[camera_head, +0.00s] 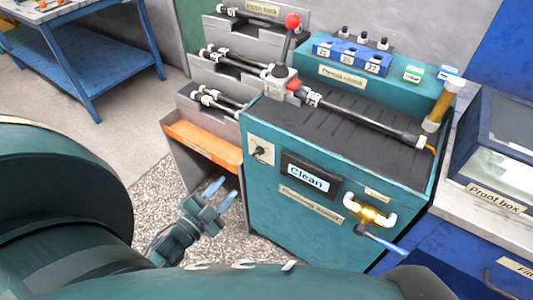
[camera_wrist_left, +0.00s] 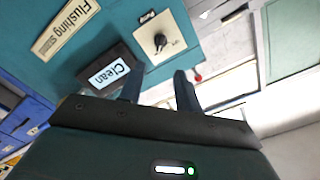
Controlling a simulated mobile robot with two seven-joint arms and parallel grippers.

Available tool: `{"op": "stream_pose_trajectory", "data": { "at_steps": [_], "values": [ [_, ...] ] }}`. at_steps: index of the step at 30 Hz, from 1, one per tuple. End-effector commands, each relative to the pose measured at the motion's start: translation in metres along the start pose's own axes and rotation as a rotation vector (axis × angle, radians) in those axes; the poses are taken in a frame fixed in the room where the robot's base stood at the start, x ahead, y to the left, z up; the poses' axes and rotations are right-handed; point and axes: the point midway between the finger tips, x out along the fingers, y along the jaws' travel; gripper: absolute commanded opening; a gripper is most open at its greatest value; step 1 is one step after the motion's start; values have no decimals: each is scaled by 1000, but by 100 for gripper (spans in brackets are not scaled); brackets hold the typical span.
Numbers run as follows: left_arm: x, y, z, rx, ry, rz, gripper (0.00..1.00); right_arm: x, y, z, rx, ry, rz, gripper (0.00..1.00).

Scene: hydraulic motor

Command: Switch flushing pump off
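The flushing stand (camera_head: 290,225) is a teal cabinet in the middle of the head view. A cream switch plate with a small dark rotary knob (camera_head: 260,150) is on its front at the upper left. The knob also shows in the left wrist view (camera_wrist_left: 160,41), but its small markings are unreadable. A display reading "Clean" (camera_head: 307,177) is right of the knob. My left gripper (camera_head: 221,194) is open and empty, below and left of the knob, apart from the cabinet. Its two fingers are spread in the left wrist view (camera_wrist_left: 158,78). My right gripper is not in view.
A brass valve with a blue handle (camera_head: 370,213) sticks out at the cabinet's lower right. A hose (camera_head: 360,120) lies on top, near a red-knobbed lever (camera_head: 291,22). An orange tray (camera_head: 200,145) and hose rack stand at the left. A proof box (camera_head: 495,165) is at the right.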

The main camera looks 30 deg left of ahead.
Motion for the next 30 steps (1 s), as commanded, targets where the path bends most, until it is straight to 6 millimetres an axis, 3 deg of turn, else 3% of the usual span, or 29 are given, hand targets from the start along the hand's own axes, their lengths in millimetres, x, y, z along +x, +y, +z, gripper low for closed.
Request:
{"op": "stream_pose_trajectory", "data": {
  "at_steps": [5, 21, 30],
  "values": [
    [12, -1, 0, 9, 8, -5, 34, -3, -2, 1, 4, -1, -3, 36],
    [114, -1, 0, 6, 6, -4, 34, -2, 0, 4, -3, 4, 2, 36],
    [131, -1, 0, 6, 5, -2, 34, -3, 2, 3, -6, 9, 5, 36]
  ]
}}
